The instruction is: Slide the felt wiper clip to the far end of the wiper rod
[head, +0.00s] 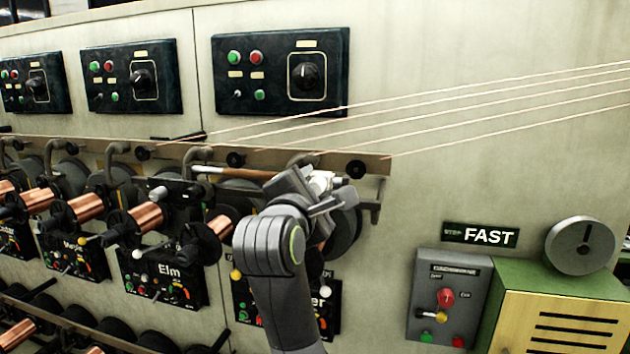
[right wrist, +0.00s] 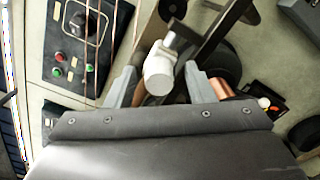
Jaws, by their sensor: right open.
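The white, rounded piece I take for the felt wiper clip (right wrist: 160,72) shows in the right wrist view, between the fingers of my right gripper (right wrist: 160,86). The jaws are apart, one finger on each side of it; contact cannot be told. In the head view my right gripper (head: 308,186) is at the rail in front of the rightmost spool position, and a white part (head: 322,182) shows beside its fingers. A thin brownish rod (head: 245,174), apparently the wiper rod, runs left from the gripper below the rail; its right part is hidden behind the gripper. My left gripper is not in view.
A long rail (head: 375,165) with dark round guides carries several thin wires (head: 450,118) that rise to the right. Copper spools (head: 148,215) stand left of my arm. A grey control box (head: 450,295) and a green-yellow cabinet (head: 550,320) stand at lower right.

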